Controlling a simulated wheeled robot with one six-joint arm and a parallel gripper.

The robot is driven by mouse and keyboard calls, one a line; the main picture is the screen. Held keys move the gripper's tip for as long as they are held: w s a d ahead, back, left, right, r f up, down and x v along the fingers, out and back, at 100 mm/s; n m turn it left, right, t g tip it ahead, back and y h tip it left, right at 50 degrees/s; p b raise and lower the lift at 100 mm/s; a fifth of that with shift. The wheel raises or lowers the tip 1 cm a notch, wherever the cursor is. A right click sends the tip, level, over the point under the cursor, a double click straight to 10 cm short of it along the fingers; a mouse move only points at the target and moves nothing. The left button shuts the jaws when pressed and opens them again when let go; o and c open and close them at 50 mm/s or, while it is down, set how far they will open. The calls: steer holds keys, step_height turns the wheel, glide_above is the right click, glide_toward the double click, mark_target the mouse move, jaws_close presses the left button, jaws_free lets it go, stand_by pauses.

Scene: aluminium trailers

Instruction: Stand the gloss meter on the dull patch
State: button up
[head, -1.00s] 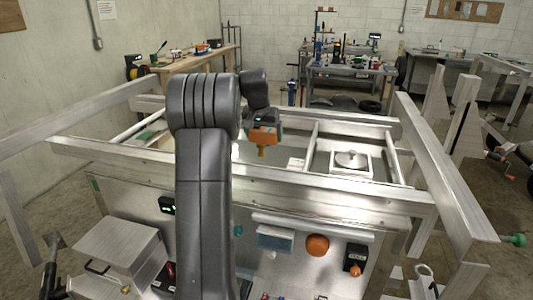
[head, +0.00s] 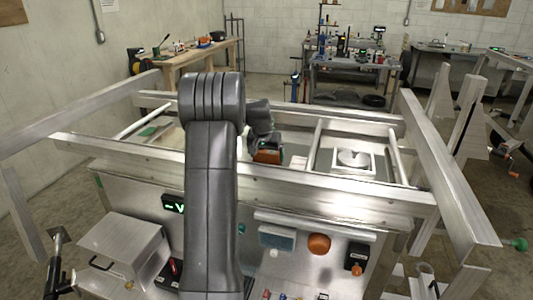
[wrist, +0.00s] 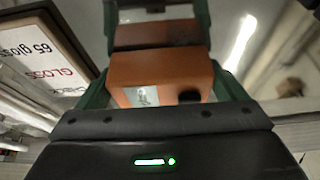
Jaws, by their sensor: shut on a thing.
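The gloss meter (wrist: 150,72) is an orange block with a small pale label and a black round part on its near face. My gripper (wrist: 157,40) is shut on it, with a green finger along each side. In the head view the orange meter (head: 268,156) shows just below my gripper, behind the front rail; its underside is hidden there. A darker reddish shape beyond it in the wrist view may be its reflection in shiny metal. I cannot tell whether it touches the surface. I cannot make out the dull patch for certain.
A white card with gloss lettering (wrist: 38,50) stands left of the meter. The front rail (head: 300,188) crosses before the gripper. An orange round thing (head: 319,244) is on the front panel.

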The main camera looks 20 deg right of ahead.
steer(key=o, duration=0.9)
steer(key=shift+f, duration=0.1)
steer(key=shift+o, duration=0.2)
steer(key=b+v, duration=0.2)
steer(key=v, duration=1)
